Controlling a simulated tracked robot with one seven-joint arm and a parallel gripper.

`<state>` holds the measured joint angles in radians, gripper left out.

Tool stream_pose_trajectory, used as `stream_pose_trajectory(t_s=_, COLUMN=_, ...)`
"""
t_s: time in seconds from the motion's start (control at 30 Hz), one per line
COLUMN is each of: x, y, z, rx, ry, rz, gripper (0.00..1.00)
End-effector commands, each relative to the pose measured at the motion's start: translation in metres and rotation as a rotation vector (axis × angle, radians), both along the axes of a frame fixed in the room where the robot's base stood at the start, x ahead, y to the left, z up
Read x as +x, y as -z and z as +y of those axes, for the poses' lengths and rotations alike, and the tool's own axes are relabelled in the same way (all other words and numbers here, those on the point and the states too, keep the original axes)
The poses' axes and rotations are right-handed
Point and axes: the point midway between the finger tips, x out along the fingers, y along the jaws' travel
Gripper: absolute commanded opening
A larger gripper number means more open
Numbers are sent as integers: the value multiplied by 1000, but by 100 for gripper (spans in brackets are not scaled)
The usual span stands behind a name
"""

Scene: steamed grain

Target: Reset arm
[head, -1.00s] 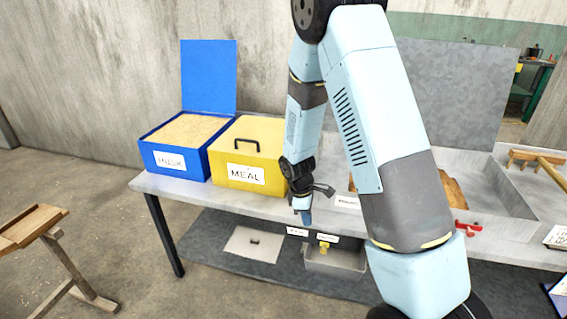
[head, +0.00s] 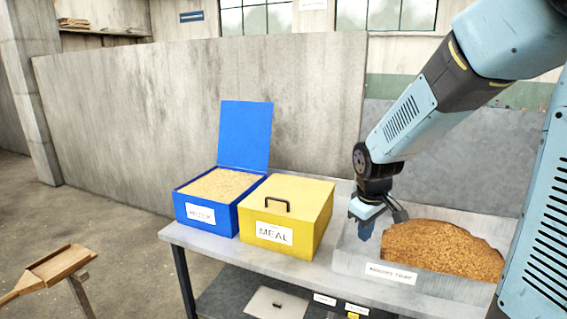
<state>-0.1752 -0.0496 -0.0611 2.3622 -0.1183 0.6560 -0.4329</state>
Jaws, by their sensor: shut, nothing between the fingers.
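My gripper (head: 364,228) shows in the head view at the end of my blue arm, pointing down over the left end of the grey tray (head: 352,262). It is shut and empty. The tray holds a heap of brown grain (head: 446,247) to the right of the gripper. The gripper is apart from the grain. Whether its tips touch the tray's floor or wall I cannot tell.
A yellow box labelled MEAL (head: 303,212) with a closed lid stands left of the gripper. Beside it, a blue box (head: 210,220) with a raised lid holds pale grain (head: 222,186). They stand on a grey table (head: 205,245). A concrete wall (head: 110,120) is behind.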

Motion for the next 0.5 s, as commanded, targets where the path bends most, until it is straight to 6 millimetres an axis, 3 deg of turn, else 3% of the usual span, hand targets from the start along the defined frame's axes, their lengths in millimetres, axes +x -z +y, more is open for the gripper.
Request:
stream_pose_trajectory(t_s=0.2, x=-34, y=-49, z=-12, rx=52, ry=141, rz=-78, gripper=0)
stream_pose_trajectory(t_s=0.5, x=-87, y=-99, z=-24, rx=129, ry=327, rz=-176, gripper=0)
